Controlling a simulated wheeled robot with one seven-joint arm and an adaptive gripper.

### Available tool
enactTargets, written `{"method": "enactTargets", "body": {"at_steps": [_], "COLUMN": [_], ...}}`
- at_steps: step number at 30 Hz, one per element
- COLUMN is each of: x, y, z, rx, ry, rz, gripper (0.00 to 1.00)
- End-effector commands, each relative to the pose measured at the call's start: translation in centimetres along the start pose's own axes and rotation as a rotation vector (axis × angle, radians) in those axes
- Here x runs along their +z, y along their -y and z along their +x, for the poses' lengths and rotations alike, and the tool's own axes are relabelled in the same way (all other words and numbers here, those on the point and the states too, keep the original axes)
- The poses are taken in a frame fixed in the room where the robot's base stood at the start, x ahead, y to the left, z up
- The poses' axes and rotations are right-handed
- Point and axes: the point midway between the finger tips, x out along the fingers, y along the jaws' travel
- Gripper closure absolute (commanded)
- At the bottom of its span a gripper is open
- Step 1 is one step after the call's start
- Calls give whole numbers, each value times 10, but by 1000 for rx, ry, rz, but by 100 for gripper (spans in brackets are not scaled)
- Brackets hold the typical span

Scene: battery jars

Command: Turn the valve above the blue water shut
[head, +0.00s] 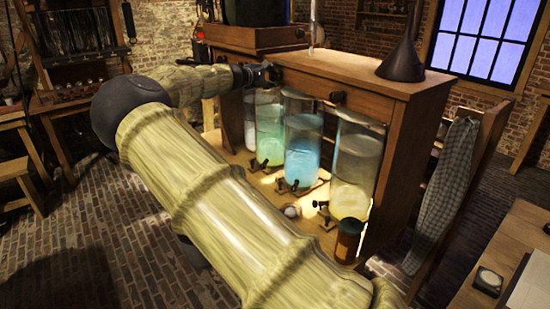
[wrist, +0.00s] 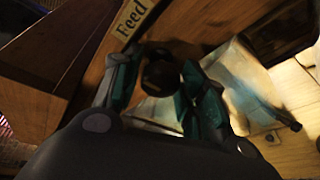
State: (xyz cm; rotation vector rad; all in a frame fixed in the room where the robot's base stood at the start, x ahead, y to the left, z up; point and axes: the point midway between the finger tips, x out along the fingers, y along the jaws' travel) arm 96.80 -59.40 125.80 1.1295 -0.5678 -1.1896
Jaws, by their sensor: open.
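Glass jars stand in a row in a wooden stand; one holds blue water (head: 303,165). Its neighbour to the left holds green water (head: 268,148). My gripper (head: 272,73) is at the top board of the stand, above the green and blue jars. In the wrist view my gripper (wrist: 160,80) is open, its teal-edged fingers on either side of a dark round valve knob (wrist: 160,75). Whether they touch it I cannot tell. Another dark knob (head: 337,97) sits on the board further right. The knob at my gripper is mostly hidden in the head view.
A "Feed" label (wrist: 133,17) is on the wood beside the knob. A jar with pale yellowish liquid (head: 352,195) stands at the right. Small dark taps (head: 292,186) sit before the jars. A black funnel (head: 403,58) stands on top; a checked cloth (head: 443,190) hangs at the right.

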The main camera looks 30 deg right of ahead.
Motion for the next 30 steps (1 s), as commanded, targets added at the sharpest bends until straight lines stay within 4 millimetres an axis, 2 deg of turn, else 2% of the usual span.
{"method": "enactTargets", "body": {"at_steps": [1,30], "x": [2,0], "y": [-4,-3], "z": [-1,-3], "rx": [-6,-110], "ry": [1,25], "rz": [-16,-333], "gripper": [58,58]}}
